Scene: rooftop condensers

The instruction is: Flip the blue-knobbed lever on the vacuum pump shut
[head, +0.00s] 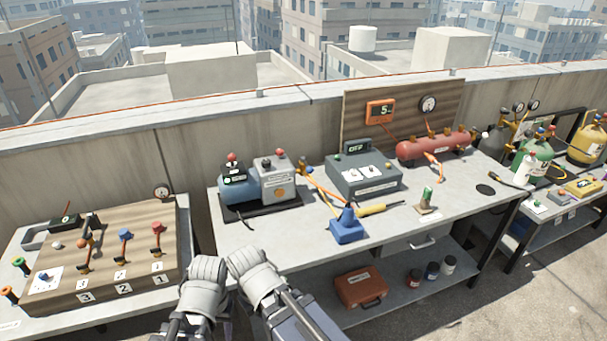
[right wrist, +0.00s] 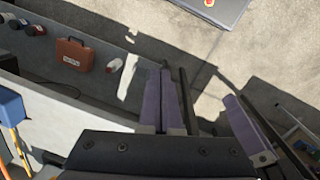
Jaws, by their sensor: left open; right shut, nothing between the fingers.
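The vacuum pump (head: 274,182), a blue motor joined to a pale grey housing, stands on a black base on the middle bench. A brass fitting (head: 302,171) is at its right side. I cannot make out the blue-knobbed lever or its position at this size. My left gripper (head: 200,318) is low at the bottom of the head view, in front of the benches, apart from the pump. It is open and empty.
A valve board (head: 105,262) with numbered levers, one blue-knobbed, stands on the left bench. A grey control box (head: 363,174), blue tool (head: 346,228) and red tank (head: 436,146) are on the middle bench. An orange case (head: 361,288) is on the lower shelf. Bare benchtop lies before the pump.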

